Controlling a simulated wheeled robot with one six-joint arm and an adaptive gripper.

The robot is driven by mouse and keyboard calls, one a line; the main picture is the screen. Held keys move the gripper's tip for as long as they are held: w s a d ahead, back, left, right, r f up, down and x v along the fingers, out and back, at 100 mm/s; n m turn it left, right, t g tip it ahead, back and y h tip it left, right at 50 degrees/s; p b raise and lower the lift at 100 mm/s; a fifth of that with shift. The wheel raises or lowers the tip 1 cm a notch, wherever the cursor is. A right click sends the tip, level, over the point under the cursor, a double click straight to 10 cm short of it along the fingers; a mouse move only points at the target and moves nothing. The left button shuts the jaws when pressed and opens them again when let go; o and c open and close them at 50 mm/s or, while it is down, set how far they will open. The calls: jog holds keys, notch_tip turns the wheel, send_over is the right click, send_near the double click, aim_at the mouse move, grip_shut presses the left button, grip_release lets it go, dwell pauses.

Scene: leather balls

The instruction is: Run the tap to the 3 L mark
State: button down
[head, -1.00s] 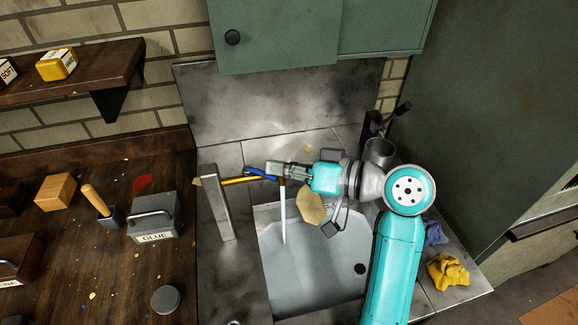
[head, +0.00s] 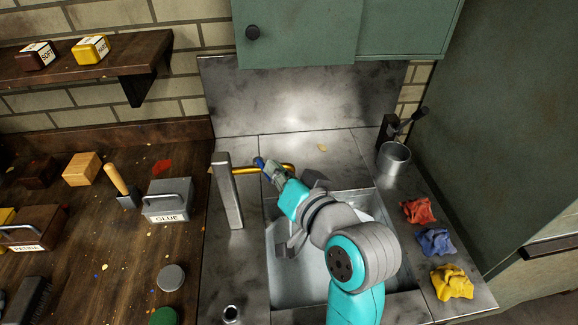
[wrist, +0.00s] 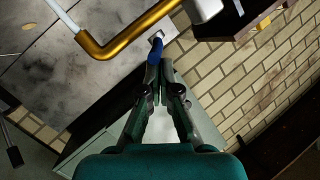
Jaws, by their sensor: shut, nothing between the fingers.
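The tap has a grey post (head: 228,195) at the sink's left and a brass spout (head: 245,170), which also shows in the wrist view (wrist: 128,38). A pale stream of water (wrist: 62,14) leaves the spout's end in the wrist view; my arm hides it in the head view. The blue lever (wrist: 154,52) lies at my gripper's fingertips (wrist: 158,72); I cannot tell whether they touch. My gripper (head: 271,172) is shut and empty. The sink (head: 284,285) is largely behind my arm. I cannot make out a 3 L mark or the water level.
A metal cup (head: 393,158) stands right of the sink. Red (head: 418,210), blue (head: 435,241) and yellow (head: 452,281) cloths lie along the right counter. A glue box (head: 167,202) sits on the left bench. A green cupboard (head: 300,35) hangs above.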

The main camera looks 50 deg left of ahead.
jog(key=shift+s+m+t, duration=0.4)
jog(key=shift+t, duration=0.1)
jog(key=shift+s+a, duration=0.15)
jog(key=shift+s, duration=0.5)
